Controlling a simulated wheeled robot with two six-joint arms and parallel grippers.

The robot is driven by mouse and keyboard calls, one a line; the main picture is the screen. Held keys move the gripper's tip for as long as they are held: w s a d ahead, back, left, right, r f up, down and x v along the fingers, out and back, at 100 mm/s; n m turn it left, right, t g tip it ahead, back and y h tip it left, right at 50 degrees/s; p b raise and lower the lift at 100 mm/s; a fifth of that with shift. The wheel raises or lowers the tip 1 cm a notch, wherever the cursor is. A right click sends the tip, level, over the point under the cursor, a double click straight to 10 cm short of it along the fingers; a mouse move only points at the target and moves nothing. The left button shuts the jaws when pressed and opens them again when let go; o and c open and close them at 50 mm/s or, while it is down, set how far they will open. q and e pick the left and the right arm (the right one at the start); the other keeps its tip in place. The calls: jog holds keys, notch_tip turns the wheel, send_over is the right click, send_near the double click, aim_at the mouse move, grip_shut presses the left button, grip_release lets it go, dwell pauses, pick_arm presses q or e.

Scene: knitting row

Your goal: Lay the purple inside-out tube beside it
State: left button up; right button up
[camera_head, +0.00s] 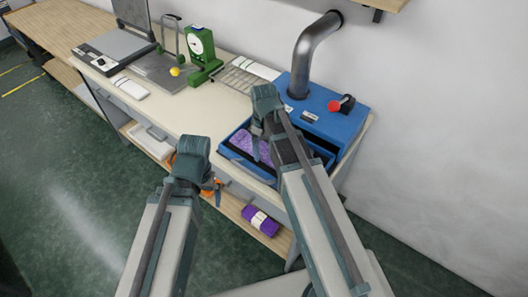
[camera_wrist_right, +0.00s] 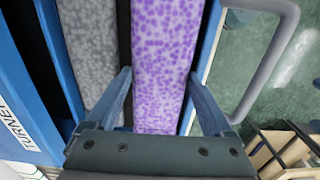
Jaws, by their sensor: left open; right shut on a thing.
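The purple speckled tube (camera_head: 250,143) lies in the open blue tray of the blue machine. In the right wrist view the purple tube (camera_wrist_right: 166,60) runs lengthwise between the fingers of my right gripper (camera_wrist_right: 160,98), which is shut on it. A grey speckled tube (camera_wrist_right: 90,45) lies alongside it on the left in that view, with a dark gap between. In the head view my right gripper (camera_head: 262,150) reaches down into the tray and hides part of it. My left gripper (camera_head: 207,185) is open and empty, in front of the bench's front edge.
The blue machine (camera_head: 325,118) has a grey pipe (camera_head: 312,50) and a red knob (camera_head: 335,105). A purple yarn roll (camera_head: 261,220) lies on the lower shelf.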

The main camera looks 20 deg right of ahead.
aim_at(264, 150)
jog(key=shift+f+b, duration=0.55)
jog(key=shift+f, duration=0.05)
jog(key=o, duration=1.1)
jog(key=shift+c, duration=0.2)
jog(key=shift+r, duration=0.1)
notch_tip(264, 150, up, 13)
jog(key=p, duration=1.3)
notch_tip(264, 150, down, 13)
jog(key=b, duration=1.2)
jog(key=shift+r, duration=0.15)
